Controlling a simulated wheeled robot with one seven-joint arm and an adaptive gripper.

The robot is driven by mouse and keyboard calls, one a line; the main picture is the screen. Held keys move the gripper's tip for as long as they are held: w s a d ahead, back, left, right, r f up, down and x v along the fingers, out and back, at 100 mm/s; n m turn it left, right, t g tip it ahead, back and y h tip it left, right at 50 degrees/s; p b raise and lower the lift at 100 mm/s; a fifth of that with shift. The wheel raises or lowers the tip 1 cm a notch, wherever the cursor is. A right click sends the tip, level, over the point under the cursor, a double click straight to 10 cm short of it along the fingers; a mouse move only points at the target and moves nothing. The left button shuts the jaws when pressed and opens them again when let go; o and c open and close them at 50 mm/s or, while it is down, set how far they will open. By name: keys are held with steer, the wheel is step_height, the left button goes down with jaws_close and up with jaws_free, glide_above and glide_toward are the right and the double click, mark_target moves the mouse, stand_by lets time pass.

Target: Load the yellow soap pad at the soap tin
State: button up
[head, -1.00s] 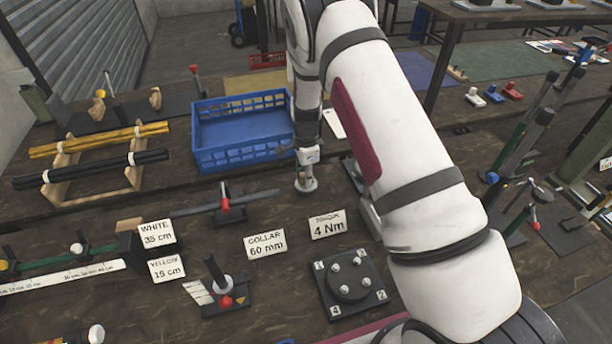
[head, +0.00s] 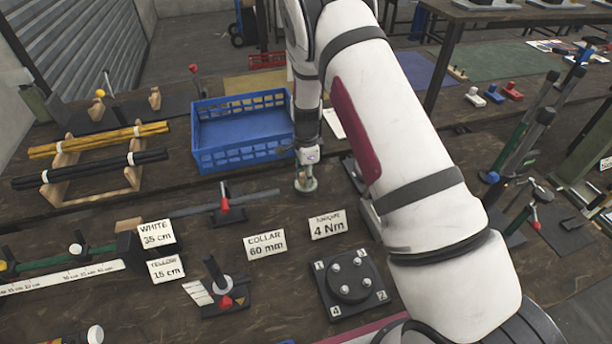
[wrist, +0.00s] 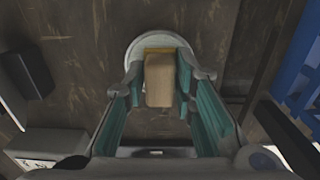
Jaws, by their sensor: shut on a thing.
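In the wrist view, my gripper (wrist: 160,88) has its teal-lined fingers closed on the sides of a tan block (wrist: 159,80). A thin yellow edge (wrist: 160,50) shows at the block's far end, which fits the yellow soap pad. Beyond and below it is a round pale dish (wrist: 135,52), likely the soap tin, partly hidden by the pad and fingers. In the head view, my gripper (head: 307,158) points down over the small round dish (head: 304,186) on the dark bench. I cannot tell whether the pad touches the dish.
A blue crate (head: 240,160) stands just left of my gripper in the head view. A stand with yellow and black rods (head: 70,190) is further left. Label cards (head: 265,245) and a numbered bolt fixture (head: 350,285) stand nearer. Dark tools (head: 520,130) stand at right.

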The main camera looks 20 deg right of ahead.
steer(key=shift+f, duration=0.1)
steer(key=shift+r+p, duration=0.5)
steer(key=shift+r, duration=3.05)
steer(key=n, duration=0.1)
steer(key=s+r+n, duration=0.1)
steer(key=n, duration=0.1)
steer(key=shift+r, duration=0.1)
steer(key=s+r+n, duration=0.4)
steer(key=s+n, duration=0.1)
steer(key=n, duration=1)
steer(key=shift+r, duration=0.3)
